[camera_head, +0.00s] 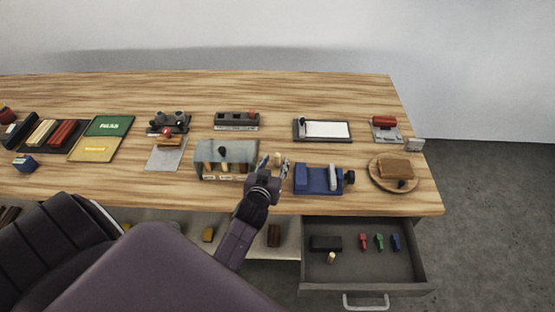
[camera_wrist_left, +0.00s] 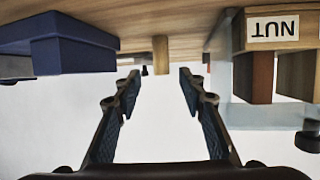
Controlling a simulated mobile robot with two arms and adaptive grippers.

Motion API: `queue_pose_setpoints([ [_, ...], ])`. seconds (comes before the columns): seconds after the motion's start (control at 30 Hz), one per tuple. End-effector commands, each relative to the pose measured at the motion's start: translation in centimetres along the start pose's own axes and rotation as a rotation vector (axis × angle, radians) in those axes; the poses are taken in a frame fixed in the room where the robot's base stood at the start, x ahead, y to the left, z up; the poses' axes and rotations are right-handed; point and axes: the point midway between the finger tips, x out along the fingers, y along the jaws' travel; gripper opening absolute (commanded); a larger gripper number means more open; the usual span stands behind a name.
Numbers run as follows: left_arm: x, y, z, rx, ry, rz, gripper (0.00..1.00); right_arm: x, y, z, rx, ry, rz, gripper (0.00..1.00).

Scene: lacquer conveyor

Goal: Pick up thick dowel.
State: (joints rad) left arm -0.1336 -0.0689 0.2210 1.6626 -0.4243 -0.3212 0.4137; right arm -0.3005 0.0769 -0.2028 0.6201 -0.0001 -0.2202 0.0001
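A short light-wood dowel (camera_head: 277,158) stands upright on the table between the grey block rack and the blue vise. It also shows in the left wrist view (camera_wrist_left: 160,55), where the scene appears upside down. My left gripper (camera_head: 276,168) is open. In the left wrist view its two fingers (camera_wrist_left: 158,82) point toward the dowel, which lies between their tips in the picture, a little beyond them. No contact shows. Another short light-wood peg (camera_head: 331,257) is in the open drawer; I cannot tell which is thicker. My right gripper is not in view.
The grey rack (camera_head: 240,151) with labelled wood blocks stands close on the left, the blue vise (camera_head: 318,179) close on the right. The NUT label (camera_wrist_left: 273,27) shows in the wrist view. A drawer (camera_head: 365,289) is open below the table edge. Bare tabletop (camera_head: 300,95) lies behind.

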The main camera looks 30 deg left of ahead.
Motion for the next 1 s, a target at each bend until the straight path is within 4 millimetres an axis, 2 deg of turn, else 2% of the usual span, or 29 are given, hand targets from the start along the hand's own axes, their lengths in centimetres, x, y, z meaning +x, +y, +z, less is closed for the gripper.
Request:
queue_pose_setpoints([
  [0.27,2.9,-0.2,-0.7,0.001,0.001,0.0,0.37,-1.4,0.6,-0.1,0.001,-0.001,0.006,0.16],
  [0.4,4.3,-0.3,-0.4,0.001,0.0,-0.001,0.37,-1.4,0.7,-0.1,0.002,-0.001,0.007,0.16],
  [0.77,5.0,-0.2,-0.3,0.001,0.0,0.0,0.37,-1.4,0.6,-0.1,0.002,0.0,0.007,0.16],
  [1.0,5.0,-0.2,-0.3,0.001,0.0,0.0,0.13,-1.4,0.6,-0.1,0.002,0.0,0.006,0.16],
])
